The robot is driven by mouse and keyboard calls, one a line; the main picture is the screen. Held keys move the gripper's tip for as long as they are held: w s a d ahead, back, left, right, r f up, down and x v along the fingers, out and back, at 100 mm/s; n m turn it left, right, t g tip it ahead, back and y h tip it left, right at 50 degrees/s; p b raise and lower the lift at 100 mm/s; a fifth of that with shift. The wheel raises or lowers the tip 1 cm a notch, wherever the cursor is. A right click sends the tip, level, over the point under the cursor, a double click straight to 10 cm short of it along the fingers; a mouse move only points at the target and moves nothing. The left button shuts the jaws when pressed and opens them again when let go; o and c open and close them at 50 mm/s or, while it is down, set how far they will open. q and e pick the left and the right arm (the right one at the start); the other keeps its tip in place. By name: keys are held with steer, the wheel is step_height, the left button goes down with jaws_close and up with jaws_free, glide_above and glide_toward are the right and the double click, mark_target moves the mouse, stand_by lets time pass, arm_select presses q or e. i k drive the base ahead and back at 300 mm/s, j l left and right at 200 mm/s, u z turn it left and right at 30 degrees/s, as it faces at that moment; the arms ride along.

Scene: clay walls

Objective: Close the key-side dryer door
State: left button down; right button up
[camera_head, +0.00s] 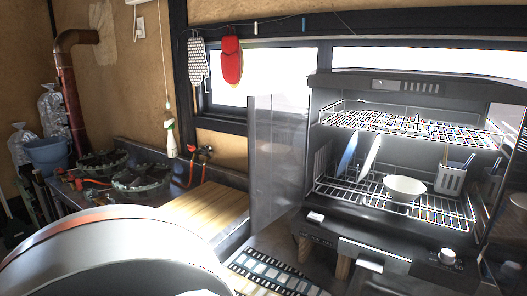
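The dish dryer (330,195) is a dark cabinet at the right of the head view, and its front is open. Its left door (278,160), a grey see-through panel, stands swung out to the left. Its right door (505,190) also stands open at the right edge of the picture, partly cut off. I cannot make out a key, so I cannot tell which door is the key-side one. Neither of my grippers is in view.
Inside the dryer are wire racks, upright plates (369,157), a white bowl (404,189) and a utensil cup (450,178). A wooden board (207,207) lies on the counter left of the open left door. A tiled mat (268,276) lies below that door.

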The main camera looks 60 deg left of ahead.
mark_target(278, 124)
steer(key=k+j, duration=0.15)
steer(key=j, duration=0.2)
steer(key=k+j, duration=0.15)
steer(key=j, duration=0.25)
steer(key=k+j, duration=0.15)
steer(key=j, duration=0.2)
steer(key=k+j+z, duration=0.1)
steer(key=j, duration=0.25)
steer(key=k+j, duration=0.2)
steer(key=j, duration=0.2)
